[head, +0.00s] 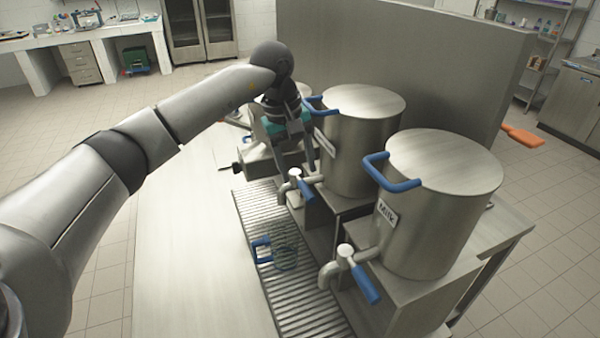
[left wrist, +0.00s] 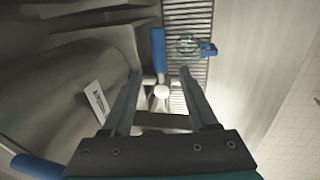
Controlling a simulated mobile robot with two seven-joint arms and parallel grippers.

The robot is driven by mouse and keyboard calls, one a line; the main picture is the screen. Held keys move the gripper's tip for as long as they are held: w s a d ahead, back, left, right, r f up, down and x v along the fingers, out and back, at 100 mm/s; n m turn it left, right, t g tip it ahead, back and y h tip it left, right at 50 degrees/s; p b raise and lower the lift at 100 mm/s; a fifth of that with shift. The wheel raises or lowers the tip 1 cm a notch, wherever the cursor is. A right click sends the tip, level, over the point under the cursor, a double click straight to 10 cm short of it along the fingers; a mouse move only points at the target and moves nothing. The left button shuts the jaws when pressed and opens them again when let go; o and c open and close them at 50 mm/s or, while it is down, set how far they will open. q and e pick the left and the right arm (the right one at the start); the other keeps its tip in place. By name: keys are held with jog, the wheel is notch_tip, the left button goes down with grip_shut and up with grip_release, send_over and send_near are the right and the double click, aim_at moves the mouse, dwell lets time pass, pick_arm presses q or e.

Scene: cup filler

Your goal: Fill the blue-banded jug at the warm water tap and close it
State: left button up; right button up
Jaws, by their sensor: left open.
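My left gripper (head: 298,172) is open and empty. It points down at the tap (head: 297,184) of the middle steel urn (head: 365,120). In the left wrist view the tap's pale knob (left wrist: 161,91) shows between the open fingers, with its blue lever (left wrist: 158,50) beyond. No grip on it is seen. The urn's label (left wrist: 97,102) is too small to read. A clear jug (head: 285,252) with a blue handle stands on the drip grate, nearer the camera than this tap; it also shows in the left wrist view (left wrist: 187,45). My right gripper is not in view.
An urn labelled Milk (head: 440,205) stands at the right, its tap (head: 345,262) over the ribbed grate (head: 312,305). The counter (head: 190,250) left of the grate is clear. A grey partition (head: 420,60) stands behind the urns.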

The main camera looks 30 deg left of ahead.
aim_at(301, 181)
pick_arm(q)
jog(key=shift+w+d+f, duration=0.1)
jog(key=shift+w+f, duration=0.05)
jog(key=shift+f, duration=0.65)
jog(key=shift+w+d+f, duration=0.1)
jog(key=shift+w+f, duration=0.05)
jog(key=shift+f, duration=0.65)
grip_shut()
